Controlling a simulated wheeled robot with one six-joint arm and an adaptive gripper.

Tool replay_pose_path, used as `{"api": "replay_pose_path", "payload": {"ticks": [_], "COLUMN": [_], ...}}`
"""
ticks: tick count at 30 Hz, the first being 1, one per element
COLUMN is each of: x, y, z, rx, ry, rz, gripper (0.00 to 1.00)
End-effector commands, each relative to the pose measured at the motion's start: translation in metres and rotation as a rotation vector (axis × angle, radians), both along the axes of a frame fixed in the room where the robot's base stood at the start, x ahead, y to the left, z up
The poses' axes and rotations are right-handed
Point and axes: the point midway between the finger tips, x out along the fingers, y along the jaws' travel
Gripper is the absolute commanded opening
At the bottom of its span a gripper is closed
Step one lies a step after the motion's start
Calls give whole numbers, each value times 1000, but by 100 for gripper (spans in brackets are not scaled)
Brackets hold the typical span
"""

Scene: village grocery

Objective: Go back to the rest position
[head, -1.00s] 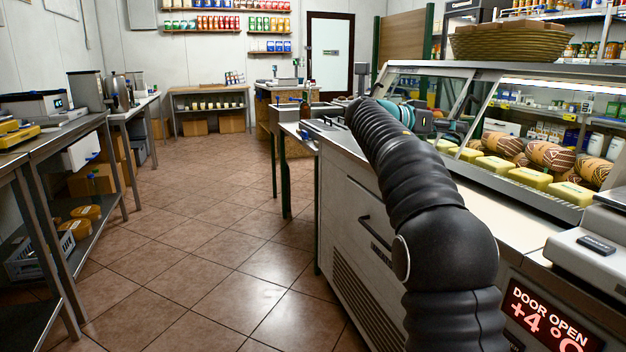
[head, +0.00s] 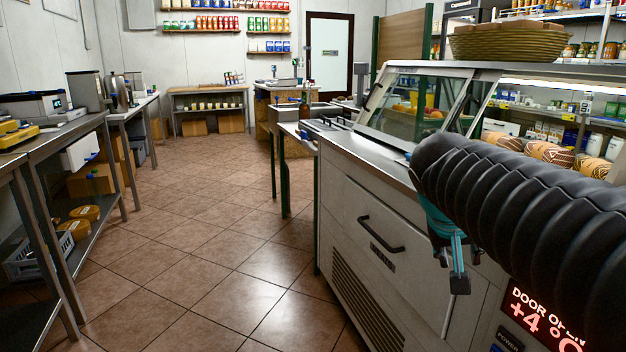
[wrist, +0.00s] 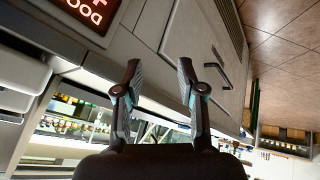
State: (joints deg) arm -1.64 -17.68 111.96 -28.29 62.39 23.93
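My gripper (head: 452,268) hangs below my black-sleeved arm at the right of the head view, in front of the display counter's front face. In the wrist view my gripper (wrist: 158,72) shows two dark fingers spread apart with nothing between them. The counter's grey front panel and handle lie beyond the fingertips. My arm hides part of the glass case in the head view.
The display counter (head: 352,215) with its glass case runs along the right. A lit "DOOR OPEN" sign (head: 540,318) is low on it. A wicker basket (head: 510,44) stands on top. Steel tables (head: 50,140) line the left. The tiled floor (head: 205,225) between is clear.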

Motion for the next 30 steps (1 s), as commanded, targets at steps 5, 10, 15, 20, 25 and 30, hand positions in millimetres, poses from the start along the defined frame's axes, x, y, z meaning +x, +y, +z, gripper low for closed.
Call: {"api": "replay_pose_path", "payload": {"ticks": [5, 10, 15, 20, 25, 30], "x": [-66, -116, -146, -155, -155, -155], "y": [30, 57, 75, 82, 82, 82], "z": [-48, -92, -122, -132, -133, -133], "rx": [122, 223, 285, 305, 306, 306], "ry": [27, 27, 17, 12, 12, 12], "rz": [131, 237, 300, 321, 323, 323], "gripper": [39, 39, 39, 39, 39, 39]}}
